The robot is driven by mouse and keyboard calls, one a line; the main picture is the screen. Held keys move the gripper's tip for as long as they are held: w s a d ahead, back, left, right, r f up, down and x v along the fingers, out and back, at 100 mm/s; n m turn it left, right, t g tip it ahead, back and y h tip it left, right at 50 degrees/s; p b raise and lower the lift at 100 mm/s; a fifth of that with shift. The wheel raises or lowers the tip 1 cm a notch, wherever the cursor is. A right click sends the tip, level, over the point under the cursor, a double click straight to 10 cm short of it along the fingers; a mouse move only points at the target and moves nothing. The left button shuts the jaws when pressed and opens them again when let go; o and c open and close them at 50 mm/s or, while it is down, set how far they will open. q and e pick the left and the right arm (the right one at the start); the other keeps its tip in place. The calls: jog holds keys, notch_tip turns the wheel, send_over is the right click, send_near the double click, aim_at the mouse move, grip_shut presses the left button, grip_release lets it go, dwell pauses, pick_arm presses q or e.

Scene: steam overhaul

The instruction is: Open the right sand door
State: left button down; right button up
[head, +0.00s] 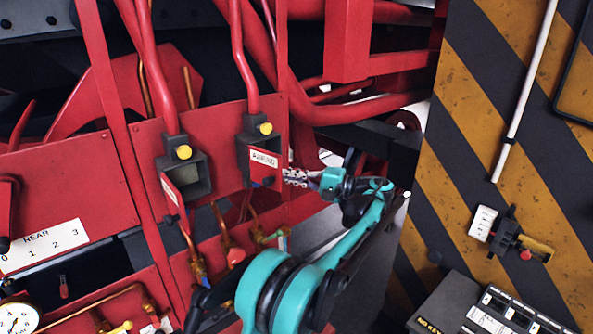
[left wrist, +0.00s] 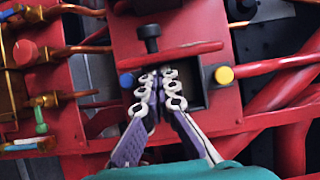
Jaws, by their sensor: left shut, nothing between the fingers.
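The right sand door (head: 264,164) is a small red plate labelled AHEAD, standing away from its dark box (head: 257,125) with a yellow knob. In the left wrist view the door (left wrist: 168,56) shows nearly edge-on, with a black knob (left wrist: 149,38) on its outer side and part of the dark box interior (left wrist: 193,90) uncovered. My left gripper (head: 290,177) is shut and empty, just right of the door in the head view. In the wrist view its fingertips (left wrist: 163,76) are at the opening, close to the door's inner side; I cannot tell whether they touch it.
A similar box (head: 197,172) with its own red door (head: 171,194) ajar is to the left. Red pipes (head: 243,55) run above. Copper pipes and valves (head: 196,262) lie below. A striped wall (head: 470,100) and a control box (head: 440,302) stand at the right.

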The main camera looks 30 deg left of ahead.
aim_at(282, 180)
pick_arm(q)
jog(key=shift+s+a+f+m+t+b, duration=0.1)
jog(key=shift+s+m+t+b, duration=0.7)
jog(key=shift+t, duration=0.3)
jog(key=shift+s+a+m+t+b, duration=0.1)
jog(key=shift+s+m+t+b, duration=0.5)
jog(key=shift+s+t, duration=0.4)
jog(key=shift+w, duration=0.25)
